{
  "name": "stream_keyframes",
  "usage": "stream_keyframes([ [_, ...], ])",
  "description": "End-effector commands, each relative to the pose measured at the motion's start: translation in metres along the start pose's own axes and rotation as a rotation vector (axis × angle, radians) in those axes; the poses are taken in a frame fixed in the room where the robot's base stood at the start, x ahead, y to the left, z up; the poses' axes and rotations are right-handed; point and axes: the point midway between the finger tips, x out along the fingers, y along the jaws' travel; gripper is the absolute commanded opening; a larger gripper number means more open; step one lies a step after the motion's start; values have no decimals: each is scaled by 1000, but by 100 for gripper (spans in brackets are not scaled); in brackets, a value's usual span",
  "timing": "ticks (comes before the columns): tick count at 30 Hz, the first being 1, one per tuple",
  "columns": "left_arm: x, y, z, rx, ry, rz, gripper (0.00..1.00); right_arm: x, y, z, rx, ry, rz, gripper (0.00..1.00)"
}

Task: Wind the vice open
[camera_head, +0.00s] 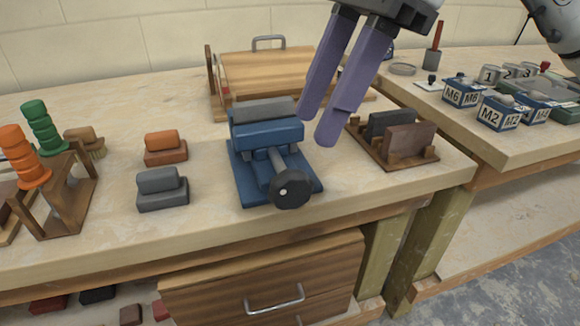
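The blue vice (250,178) stands on the bench in the middle of the view, its grey-topped back (262,108) to the rear. A screw runs forward from its blue front block to a round dark wheel (291,189) with a small pale spot near its middle. The jaws look close together, but I cannot see the gap well. My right gripper (318,127) hangs above and right of the vice, its two purple fingers pointing down and slightly apart. Nothing shows between them, and they appear clear of the wheel. My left gripper is out of view.
Grey (162,188) and orange (165,148) blocks lie left of the vice. A rack with orange (22,155) and green handles stands further left. A wooden holder (392,145) stands right, a wooden board (268,75) behind. Labelled boxes (501,112) sit on the right bench.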

Motion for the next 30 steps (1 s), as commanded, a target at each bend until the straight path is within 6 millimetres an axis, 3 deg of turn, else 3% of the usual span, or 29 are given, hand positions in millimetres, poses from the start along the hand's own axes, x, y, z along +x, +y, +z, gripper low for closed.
stream_keyframes([
  [7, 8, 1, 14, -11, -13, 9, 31, 50, 1, -1, 0, -2, 5, 37],
  [10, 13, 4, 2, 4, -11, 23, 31, 67, 1, 0, -1, -3, 5, 37],
  [15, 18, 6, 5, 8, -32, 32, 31, 87, 1, 0, 0, -4, 3, 37],
  [27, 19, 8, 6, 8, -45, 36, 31, 95, 1, 1, 0, -5, 3, 37],
  [30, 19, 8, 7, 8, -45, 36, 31, 95, 1, 1, 0, -5, 3, 22],
])
